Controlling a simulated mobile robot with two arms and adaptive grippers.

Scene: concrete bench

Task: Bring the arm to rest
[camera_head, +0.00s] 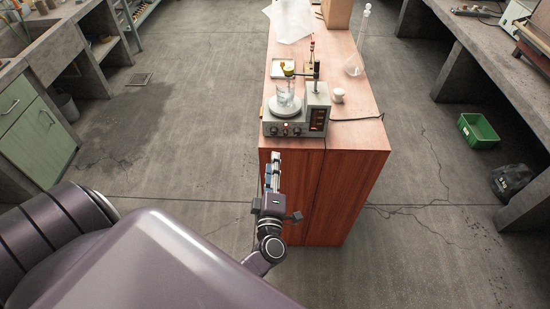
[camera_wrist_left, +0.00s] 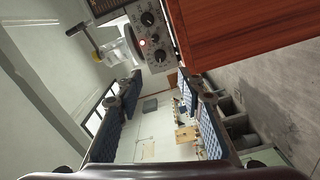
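My left gripper (camera_head: 274,165) hangs in front of the near end of the wooden bench, just below the hotplate's front. In the left wrist view its two blue-padded fingers stand wide apart and the space between them (camera_wrist_left: 160,92) is empty. The hotplate stirrer (camera_head: 298,115) stands on the near end of the bench top, with a glass beaker (camera_head: 288,98) on its round plate. In the wrist view the hotplate's knobbed panel (camera_wrist_left: 152,38) appears tilted, beyond the fingers. The gripper seems apart from the bench and hotplate. My right gripper does not show.
The bench (camera_head: 350,170) also holds a small white cup (camera_head: 338,95), a flask (camera_head: 354,64), a white tray (camera_head: 283,69) and a cardboard box (camera_head: 337,13). Open floor (camera_head: 190,110) lies left of the bench.

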